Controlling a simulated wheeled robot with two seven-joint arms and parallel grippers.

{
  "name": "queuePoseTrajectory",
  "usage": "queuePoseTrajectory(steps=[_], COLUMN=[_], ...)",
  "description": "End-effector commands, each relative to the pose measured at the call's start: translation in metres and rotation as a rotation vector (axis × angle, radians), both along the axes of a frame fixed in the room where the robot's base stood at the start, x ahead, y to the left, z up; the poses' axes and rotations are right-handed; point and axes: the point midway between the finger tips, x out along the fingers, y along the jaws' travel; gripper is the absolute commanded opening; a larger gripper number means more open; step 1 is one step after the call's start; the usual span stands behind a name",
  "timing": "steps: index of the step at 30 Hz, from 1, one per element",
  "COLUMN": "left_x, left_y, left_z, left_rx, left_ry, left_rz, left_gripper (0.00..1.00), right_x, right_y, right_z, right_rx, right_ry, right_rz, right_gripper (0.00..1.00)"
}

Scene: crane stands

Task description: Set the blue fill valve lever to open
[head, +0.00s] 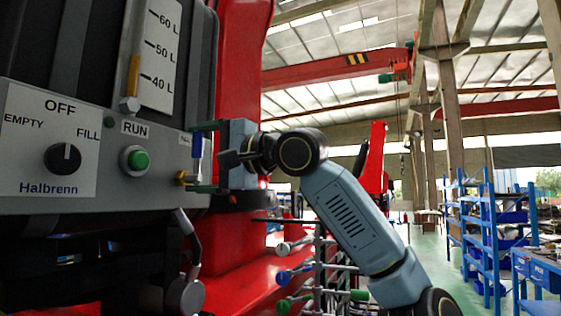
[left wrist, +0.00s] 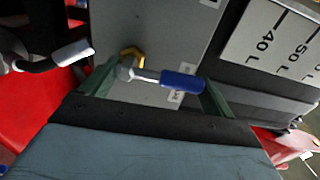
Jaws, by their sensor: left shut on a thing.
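The blue fill valve lever (head: 197,145) stands upright at the right end of the grey control panel, above a brass valve body (head: 184,178). In the left wrist view the blue sleeve of the lever (left wrist: 182,81) lies lengthwise between the two green fingers, with its metal pivot near the left finger. My left gripper (head: 204,157) has one finger above the lever and one below it, and is shut on it. The exact contact is hard to see. My right gripper is in neither view.
The panel (head: 60,200) carries a black OFF/EMPTY/FILL knob (head: 62,158) and a green RUN button (head: 138,160). A litre scale (head: 160,50) is above. A grey handle (head: 186,250) hangs below the panel. A rack of coloured-handled rods (head: 320,270) stands below my arm.

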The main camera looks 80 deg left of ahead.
Motion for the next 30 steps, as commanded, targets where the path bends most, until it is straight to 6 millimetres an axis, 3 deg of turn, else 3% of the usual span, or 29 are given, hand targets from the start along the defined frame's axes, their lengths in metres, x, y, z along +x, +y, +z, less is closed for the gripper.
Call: queuePoseTrajectory(steps=[11,12,14,23,30], left_x=[0.000,0.000,0.000,0.004,0.038], left_y=[-0.001,-0.001,-0.001,-0.003,-0.024], left_z=[0.001,0.001,0.000,0.000,0.001], left_rx=[0.013,0.013,0.013,0.008,0.009], left_ry=[-0.005,-0.005,-0.005,-0.003,0.000], left_rz=[0.001,0.001,0.001,-0.001,-0.004], left_gripper=[0.47,0.93,1.00,1.00,1.00], right_x=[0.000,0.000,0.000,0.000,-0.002], right_y=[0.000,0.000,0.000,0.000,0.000], right_z=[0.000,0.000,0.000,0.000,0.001], right_rx=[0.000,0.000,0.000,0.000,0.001], right_ry=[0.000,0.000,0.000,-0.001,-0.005], right_rz=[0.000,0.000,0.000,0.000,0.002], right_gripper=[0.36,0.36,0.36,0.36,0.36])
